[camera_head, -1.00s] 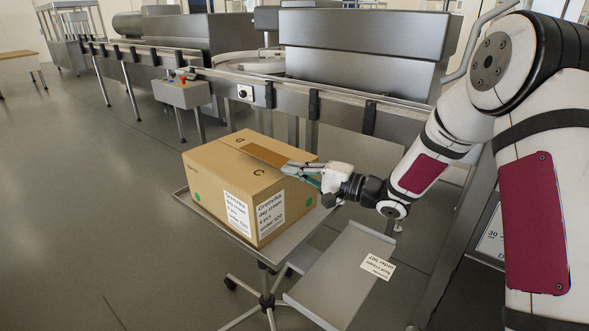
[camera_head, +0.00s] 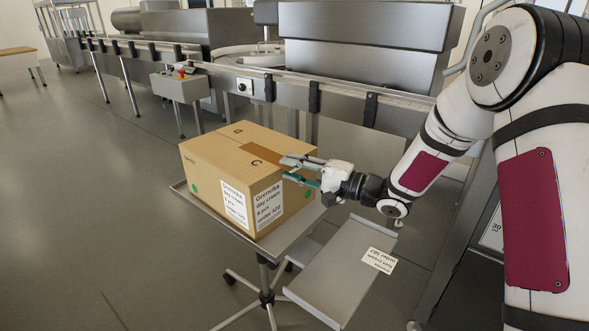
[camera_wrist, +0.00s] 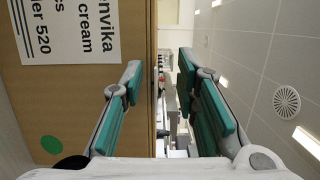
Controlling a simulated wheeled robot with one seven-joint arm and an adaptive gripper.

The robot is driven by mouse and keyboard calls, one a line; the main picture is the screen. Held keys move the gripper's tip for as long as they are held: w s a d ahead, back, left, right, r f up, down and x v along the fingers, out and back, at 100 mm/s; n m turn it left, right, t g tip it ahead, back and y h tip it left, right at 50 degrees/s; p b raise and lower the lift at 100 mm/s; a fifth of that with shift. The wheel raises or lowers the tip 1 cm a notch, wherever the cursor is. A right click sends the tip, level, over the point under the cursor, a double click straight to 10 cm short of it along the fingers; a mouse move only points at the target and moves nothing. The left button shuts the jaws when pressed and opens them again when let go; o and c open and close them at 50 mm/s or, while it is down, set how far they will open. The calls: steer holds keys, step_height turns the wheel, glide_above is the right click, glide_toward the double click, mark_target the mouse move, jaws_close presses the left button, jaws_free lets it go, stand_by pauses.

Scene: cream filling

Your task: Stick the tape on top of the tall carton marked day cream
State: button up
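The tall cardboard carton (camera_head: 205,170) stands on a small wheeled stand, its white label (camera_head: 268,205) reading day cream. The brown tape (camera_head: 262,153) shows as a darker strip along the middle of the carton's top, running toward my gripper; it appears to lie flat. My gripper (camera_head: 288,169) is at the carton's right top edge, with its teal-padded fingers apart and nothing seen between them. The wrist view shows the carton's side (camera_wrist: 80,110) at left, its edge between the open fingers (camera_wrist: 160,82). The tape does not show there.
A grey tray (camera_head: 345,275) with a paper label (camera_head: 379,260) is to the right of the stand (camera_head: 240,230). A steel conveyor (camera_head: 330,92) runs behind the carton. The floor at left is clear.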

steer(key=v, duration=1.2)
steer(key=shift+f, duration=0.1)
